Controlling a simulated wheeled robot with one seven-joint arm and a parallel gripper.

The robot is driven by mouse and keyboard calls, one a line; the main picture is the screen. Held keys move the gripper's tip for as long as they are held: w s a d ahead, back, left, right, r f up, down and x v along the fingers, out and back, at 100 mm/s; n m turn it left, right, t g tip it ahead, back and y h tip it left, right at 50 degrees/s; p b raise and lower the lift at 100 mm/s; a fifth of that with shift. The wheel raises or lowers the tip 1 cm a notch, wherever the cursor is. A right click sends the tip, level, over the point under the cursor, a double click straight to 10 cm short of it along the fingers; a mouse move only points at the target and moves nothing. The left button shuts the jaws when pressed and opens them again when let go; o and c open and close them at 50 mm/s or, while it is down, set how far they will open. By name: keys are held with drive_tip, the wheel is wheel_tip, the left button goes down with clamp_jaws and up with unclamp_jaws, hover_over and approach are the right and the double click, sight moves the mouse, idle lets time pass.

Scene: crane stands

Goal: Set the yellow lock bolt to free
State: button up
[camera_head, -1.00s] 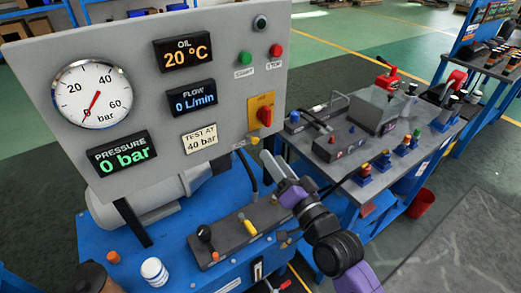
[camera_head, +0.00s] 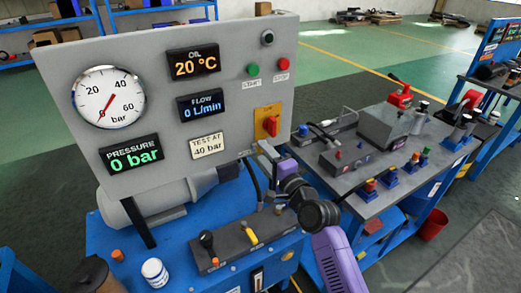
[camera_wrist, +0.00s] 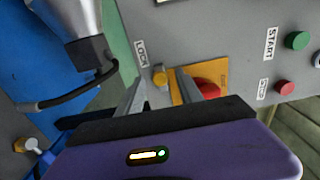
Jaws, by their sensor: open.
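My gripper (camera_wrist: 161,86) is open, with one finger on each side of the bolt in that picture. I cannot tell whether the fingers touch it or how deep they reach. In the head view my gripper (camera_head: 268,157) is at the panel's lower right edge, below the red switch, and mostly hides the bolt.
The red rotary switch (camera_head: 270,126) on its yellow plate is close to the fingers. The START button (camera_head: 253,69) and STOP button (camera_head: 281,64) are above. A black lever (camera_head: 207,240) and a yellow-handled lever (camera_head: 249,234) stand on the block below. The gauge (camera_head: 108,97) points near zero.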

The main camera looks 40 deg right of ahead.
drive_tip(key=shift+x, duration=1.25)
clamp_jaws()
idle(0.5)
